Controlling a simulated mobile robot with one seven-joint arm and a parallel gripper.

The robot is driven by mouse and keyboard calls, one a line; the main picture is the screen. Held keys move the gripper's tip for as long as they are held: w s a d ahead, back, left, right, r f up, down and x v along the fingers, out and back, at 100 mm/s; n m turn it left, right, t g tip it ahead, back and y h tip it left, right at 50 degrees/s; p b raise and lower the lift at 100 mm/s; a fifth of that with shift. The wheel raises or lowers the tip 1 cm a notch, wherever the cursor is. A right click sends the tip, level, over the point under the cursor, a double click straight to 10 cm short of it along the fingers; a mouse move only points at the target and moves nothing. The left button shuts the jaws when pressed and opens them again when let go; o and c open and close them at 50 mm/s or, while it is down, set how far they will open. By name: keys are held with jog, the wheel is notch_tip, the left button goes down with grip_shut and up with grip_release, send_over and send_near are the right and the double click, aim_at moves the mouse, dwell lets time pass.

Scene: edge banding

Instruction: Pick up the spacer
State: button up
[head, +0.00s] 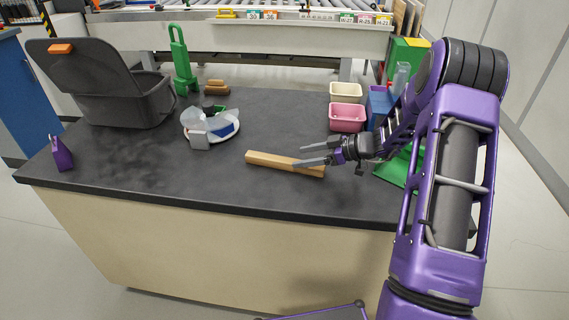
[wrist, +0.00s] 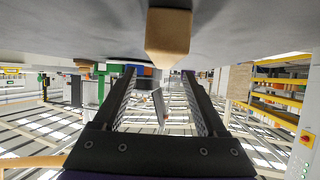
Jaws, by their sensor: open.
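A long light-brown wooden bar, which I take to be the spacer (head: 270,160), lies flat on the dark table slightly right of the middle. In the wrist view, which looks upside down, the end of the wooden bar (wrist: 168,35) shows at the top centre, beyond the fingertips. My gripper (head: 302,156) is open and reaches in from the right, level with the table. Its fingers appear over or beside the bar's right half; I cannot tell whether they touch it. In the wrist view my gripper (wrist: 158,74) has nothing between its fingers.
A white plate (head: 232,136) with small items stands left of the bar. A pink bin (head: 347,117) and a cream bin (head: 346,92) stand behind my gripper. A black seat-like bin (head: 125,100) fills the back left.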

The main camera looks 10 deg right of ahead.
aim_at(287, 160)
jog(key=x, duration=0.5)
jog(key=shift+s+a, duration=0.2)
jog(key=shift+a, duration=0.1)
grip_shut()
